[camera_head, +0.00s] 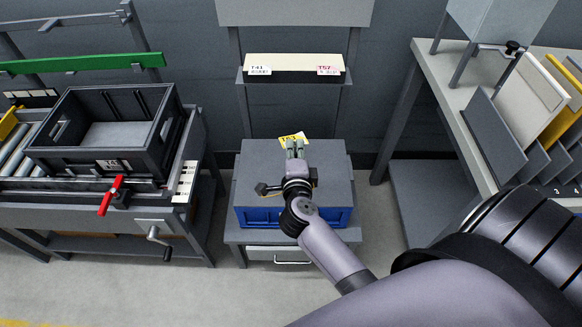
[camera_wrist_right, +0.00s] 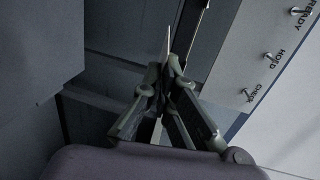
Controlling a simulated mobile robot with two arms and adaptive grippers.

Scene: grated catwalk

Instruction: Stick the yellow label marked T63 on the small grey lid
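The yellow label (camera_head: 292,138), with lettering that looks like T63, sticks out beyond the fingertips of my right gripper (camera_head: 296,147). In the right wrist view the fingers (camera_wrist_right: 168,80) are closed together on a thin piece seen edge-on. A grey lid (camera_head: 253,163) covers a blue crate (camera_head: 262,216) on a stand in the middle. My right gripper and forearm are over this lid and hide part of it. I cannot tell the exact gap between the label and the lid. My left gripper is not in view.
A shelf (camera_head: 295,77) behind carries a white and a pink label. A dark grey bin (camera_head: 60,165) stands on the left roller bench. Upright panels (camera_head: 493,135) stand on the right bench. The wrist view shows a pale panel with switches (camera_wrist_right: 262,100).

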